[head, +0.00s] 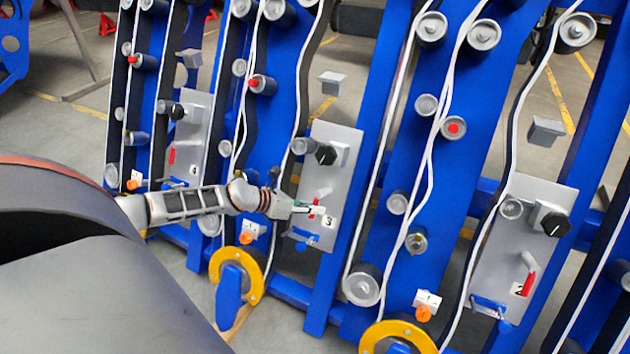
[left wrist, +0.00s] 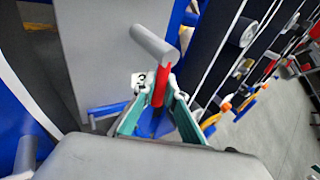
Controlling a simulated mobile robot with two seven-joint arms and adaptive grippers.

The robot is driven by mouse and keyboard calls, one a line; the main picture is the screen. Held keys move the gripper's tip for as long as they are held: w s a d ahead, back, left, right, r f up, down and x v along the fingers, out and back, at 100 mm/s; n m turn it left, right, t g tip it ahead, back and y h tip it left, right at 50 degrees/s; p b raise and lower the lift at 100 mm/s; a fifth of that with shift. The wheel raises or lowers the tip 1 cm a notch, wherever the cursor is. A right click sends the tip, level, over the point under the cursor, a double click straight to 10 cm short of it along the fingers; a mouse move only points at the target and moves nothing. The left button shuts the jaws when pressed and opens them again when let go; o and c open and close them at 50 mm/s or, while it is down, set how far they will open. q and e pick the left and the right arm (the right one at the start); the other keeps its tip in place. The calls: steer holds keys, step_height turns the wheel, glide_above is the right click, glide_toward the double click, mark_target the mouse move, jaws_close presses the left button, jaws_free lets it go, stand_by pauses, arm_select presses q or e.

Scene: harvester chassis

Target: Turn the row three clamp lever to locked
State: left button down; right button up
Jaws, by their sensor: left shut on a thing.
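The row three panel (head: 335,150) is a grey plate marked 3 near the middle of the head view. Its clamp lever (head: 317,195) has a red grip and is partly hidden by my gripper. In the left wrist view the lever's red grip (left wrist: 161,84) hangs below a grey bar (left wrist: 153,44). My left gripper (head: 311,208) is shut on the lever, its teal-backed fingers on both sides of the red grip in the left wrist view (left wrist: 160,97). My right gripper is out of view.
A black knob (head: 326,155) sits above the lever on the same panel. The panel to the right has a similar red-gripped lever (head: 528,280). A blue handle (head: 306,239) sits below the lever. Blue frames, white hoses and yellow wheels (head: 237,276) surround the panels.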

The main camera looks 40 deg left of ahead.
arm_select(q)
steer(key=shift+a, duration=0.1)
steer(key=c, duration=2)
jaws_free()
steer(key=shift+c, duration=0.2)
steer(key=shift+s, duration=0.1)
steer(key=v, duration=1.2)
